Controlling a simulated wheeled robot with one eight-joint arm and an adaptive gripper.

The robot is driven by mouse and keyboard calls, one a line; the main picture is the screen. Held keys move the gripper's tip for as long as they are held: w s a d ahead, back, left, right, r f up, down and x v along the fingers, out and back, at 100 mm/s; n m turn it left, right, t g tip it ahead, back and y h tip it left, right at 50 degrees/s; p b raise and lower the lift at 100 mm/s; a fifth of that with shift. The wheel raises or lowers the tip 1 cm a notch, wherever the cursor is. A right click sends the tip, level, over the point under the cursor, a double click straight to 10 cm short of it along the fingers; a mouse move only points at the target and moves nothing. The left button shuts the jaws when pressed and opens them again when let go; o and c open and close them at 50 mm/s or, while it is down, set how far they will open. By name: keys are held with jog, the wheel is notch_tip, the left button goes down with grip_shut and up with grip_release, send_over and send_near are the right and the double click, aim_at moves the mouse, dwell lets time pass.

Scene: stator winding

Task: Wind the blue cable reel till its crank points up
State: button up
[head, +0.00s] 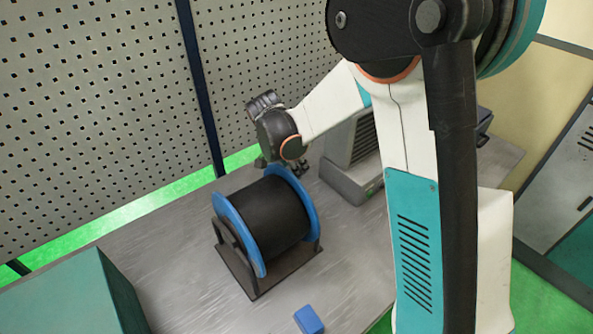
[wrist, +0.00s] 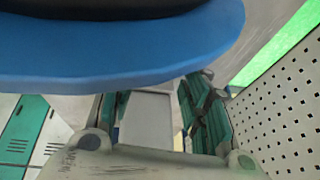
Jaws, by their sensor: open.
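The blue cable reel (head: 232,222) stands on the workbench in the head view, with blue flanges and black cable wound between them, held in a dark stand (head: 254,285). Its crank cannot be made out; the far side of the reel is hidden. My gripper (head: 284,166) is just beyond the reel's far right flange, pointing down, with its fingers apart. In the wrist view, a blue flange (wrist: 150,60) fills the top, close to the camera. My gripper (wrist: 155,112) shows there with two separated fingers and nothing seen between them; contact with the reel cannot be told.
A grey machine (head: 347,183) stands on the bench right of my gripper. A small blue block (head: 308,319) lies near the bench's front. A teal box (head: 70,295) is at the lower left. A perforated panel (head: 100,110) rises behind the bench (head: 180,265).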

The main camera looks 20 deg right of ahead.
jog(key=shift+x, duration=1.55)
grip_shut()
